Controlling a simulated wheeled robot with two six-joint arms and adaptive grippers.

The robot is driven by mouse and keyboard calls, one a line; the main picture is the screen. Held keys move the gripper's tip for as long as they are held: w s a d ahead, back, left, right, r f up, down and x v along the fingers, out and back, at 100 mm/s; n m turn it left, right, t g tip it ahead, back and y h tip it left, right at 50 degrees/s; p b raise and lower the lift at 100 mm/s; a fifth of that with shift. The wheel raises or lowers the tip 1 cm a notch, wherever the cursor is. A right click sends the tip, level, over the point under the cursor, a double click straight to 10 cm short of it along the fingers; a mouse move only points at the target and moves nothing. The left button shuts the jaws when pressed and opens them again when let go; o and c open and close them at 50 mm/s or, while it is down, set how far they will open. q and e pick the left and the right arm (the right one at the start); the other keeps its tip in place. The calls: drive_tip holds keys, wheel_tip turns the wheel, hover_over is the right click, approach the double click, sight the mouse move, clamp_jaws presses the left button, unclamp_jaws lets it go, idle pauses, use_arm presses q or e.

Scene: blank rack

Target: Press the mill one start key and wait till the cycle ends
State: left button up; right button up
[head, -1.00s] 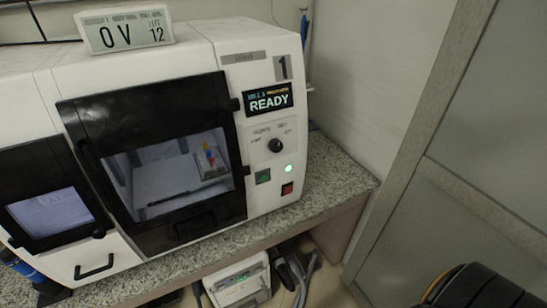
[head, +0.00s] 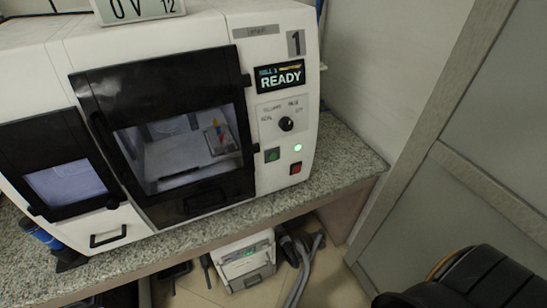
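Mill one (head: 215,35) is a white machine marked 1 on the bench. Its display (head: 281,76) reads READY. Its dark-framed door (head: 165,85) looks shut, and small coloured pieces (head: 217,137) show through the window. On the panel, a green key (head: 272,155) sits left of a red key (head: 295,168), with a lit green lamp (head: 298,147) above and a black knob (head: 286,124) higher up. Which key is start cannot be read. Neither gripper can be seen; a dark rounded part at the bottom right looks like my own arm.
The granite bench top (head: 345,160) has bare room right of the mill. A display sign (head: 139,9) stands on top. A white unit (head: 245,264) with hoses (head: 300,265) is below the bench. A grey partition (head: 460,130) stands at the right.

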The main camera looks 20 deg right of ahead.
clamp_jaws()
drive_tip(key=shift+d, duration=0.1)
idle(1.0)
